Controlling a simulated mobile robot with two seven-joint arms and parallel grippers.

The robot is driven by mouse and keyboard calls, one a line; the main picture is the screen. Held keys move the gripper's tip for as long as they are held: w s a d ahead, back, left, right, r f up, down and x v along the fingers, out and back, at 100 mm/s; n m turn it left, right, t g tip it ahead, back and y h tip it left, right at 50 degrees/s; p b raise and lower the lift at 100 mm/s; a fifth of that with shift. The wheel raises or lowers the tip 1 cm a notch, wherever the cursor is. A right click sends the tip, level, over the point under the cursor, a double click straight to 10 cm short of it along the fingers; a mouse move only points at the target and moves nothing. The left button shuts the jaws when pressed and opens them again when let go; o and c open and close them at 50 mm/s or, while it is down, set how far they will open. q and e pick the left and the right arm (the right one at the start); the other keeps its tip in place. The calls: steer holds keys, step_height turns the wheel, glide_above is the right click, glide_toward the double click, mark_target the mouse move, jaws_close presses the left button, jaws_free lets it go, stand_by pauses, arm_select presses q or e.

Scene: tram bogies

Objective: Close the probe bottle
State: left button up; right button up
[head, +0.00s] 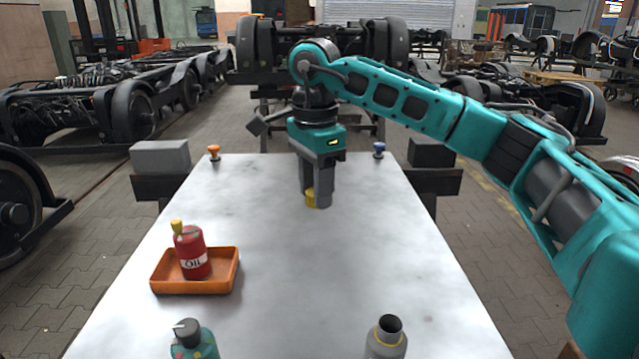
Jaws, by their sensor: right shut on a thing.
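My right gripper (316,201) points down over the far middle of the white table, its fingers shut on a small yellow thing (311,197) that looks like a cap. The fingers hide part of it. A grey bottle (386,342) with a yellow ring and an open dark mouth stands upright at the near right, cut off by the bottom edge. No label on it can be read, so I cannot tell for certain that it is the probe bottle. The right gripper is well behind it and apart from it. My left gripper is not in view.
A red oil bottle (192,255) with a yellow top stands in an orange tray (194,287) at the left. A teal bottle (199,345) with a grey cap is at the near left. Orange (214,152) and blue (379,150) knobs stand at the far edge. The table's middle is clear.

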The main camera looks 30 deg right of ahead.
steer(key=s+a+f+n, duration=0.7)
steer(key=a+f+n, duration=0.3)
steer(key=n, duration=0.8)
steer(key=shift+a+f+n, duration=0.2)
steer(key=shift+f+n, duration=0.1)
steer(key=shift+f, duration=1.15)
steer(key=shift+s, duration=0.1)
